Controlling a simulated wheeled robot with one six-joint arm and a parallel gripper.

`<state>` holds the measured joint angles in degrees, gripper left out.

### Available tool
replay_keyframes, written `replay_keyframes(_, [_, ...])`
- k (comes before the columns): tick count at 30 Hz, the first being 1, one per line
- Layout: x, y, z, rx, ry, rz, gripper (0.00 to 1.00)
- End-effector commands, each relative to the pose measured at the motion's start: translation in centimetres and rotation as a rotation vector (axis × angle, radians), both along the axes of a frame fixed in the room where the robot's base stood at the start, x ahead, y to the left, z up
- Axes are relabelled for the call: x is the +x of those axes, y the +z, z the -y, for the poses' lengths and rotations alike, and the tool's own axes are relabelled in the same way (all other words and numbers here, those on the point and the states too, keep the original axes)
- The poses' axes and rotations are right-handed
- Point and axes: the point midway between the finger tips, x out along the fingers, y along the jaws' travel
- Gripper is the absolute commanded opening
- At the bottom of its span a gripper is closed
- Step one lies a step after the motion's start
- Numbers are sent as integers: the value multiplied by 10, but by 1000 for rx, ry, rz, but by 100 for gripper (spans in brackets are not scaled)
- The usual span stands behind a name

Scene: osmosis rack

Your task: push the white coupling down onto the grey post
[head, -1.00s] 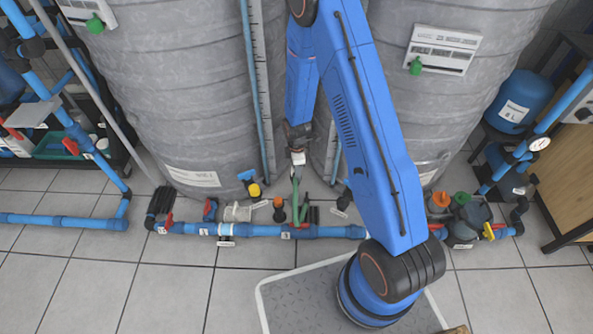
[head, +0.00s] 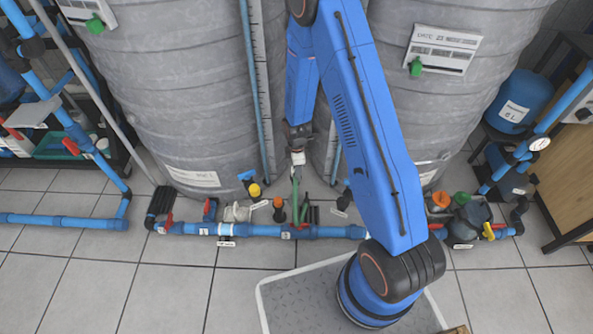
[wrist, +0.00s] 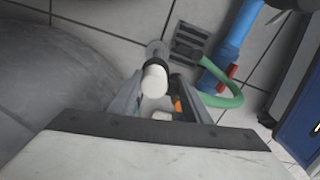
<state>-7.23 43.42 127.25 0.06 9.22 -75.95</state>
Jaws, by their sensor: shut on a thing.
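In the wrist view a white cylindrical piece, which looks like the white coupling (wrist: 154,80), sits between the two fingers of my gripper (wrist: 155,92). The gripper is shut on it. A grey round disc (wrist: 157,48) shows on the floor just beyond the coupling, with a dark part between them. I cannot tell whether the disc belongs to the grey post, or whether the coupling touches the post. In the head view my gripper (head: 298,158) is small, low in front of the gap between the two tanks, and the coupling cannot be made out clearly.
A green hose (wrist: 236,98) curves right of the gripper, near a floor drain grate (wrist: 190,42) and a blue pipe (wrist: 232,45) with red handles. In the head view, large grey tanks (head: 190,90) stand behind, and a blue pipe run (head: 270,231) crosses the floor in front.

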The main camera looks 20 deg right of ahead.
Motion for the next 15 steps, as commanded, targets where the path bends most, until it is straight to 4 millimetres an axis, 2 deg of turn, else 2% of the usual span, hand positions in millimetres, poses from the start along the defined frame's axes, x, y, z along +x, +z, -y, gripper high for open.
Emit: replay_keyframes(15, [0, -8, 0, 0, 0, 0, 21])
